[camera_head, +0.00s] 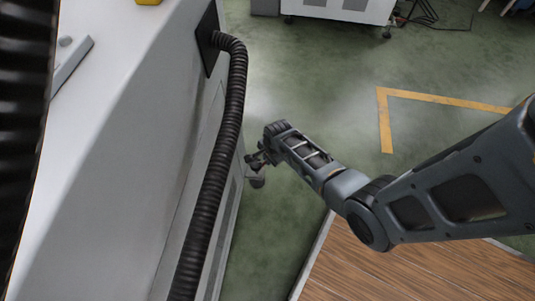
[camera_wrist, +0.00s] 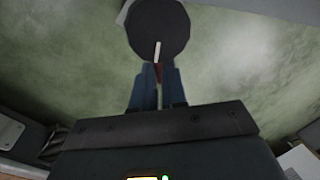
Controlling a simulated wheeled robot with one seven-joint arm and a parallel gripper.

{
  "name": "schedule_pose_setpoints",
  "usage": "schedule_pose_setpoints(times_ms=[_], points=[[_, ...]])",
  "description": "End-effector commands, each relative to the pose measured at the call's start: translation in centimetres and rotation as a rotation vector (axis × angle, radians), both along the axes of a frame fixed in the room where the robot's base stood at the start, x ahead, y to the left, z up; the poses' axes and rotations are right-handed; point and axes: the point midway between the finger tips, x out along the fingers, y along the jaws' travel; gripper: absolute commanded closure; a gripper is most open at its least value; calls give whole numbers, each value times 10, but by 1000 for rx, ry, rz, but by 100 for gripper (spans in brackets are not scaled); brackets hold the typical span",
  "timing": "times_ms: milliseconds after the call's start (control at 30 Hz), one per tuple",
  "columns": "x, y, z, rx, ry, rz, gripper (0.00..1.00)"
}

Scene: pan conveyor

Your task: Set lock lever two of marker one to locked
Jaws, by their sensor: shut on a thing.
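My gripper (camera_wrist: 158,88) is shut on a thin lever (camera_wrist: 157,52) with a pale strip and a red part, between its two blue-grey fingers. A dark round disc (camera_wrist: 158,20) lies just beyond the fingertips, and the pale strip overlaps its lower part. In the head view my gripper (camera_head: 257,159) is small and dark beside the side of the white machine. A small grey rounded piece (camera_head: 257,181) shows just below it. I cannot tell which marker or lever number this is, or the lever's lock position.
The large white machine (camera_head: 110,130) fills the left, with a thick black ribbed hose (camera_head: 225,130) down its side. Green floor (camera_head: 310,70) is open beyond my arm, with a yellow line (camera_head: 385,120). A brown wooden surface (camera_head: 380,275) lies at the bottom right.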

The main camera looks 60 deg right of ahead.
Motion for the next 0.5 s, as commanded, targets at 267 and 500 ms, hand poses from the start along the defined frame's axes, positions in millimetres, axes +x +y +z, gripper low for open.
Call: schedule_pose_setpoints(times_ms=[267,500], points=[[-4,2,0,0,-1,-89,100],[-4,2,0,0,0,-88,86]])
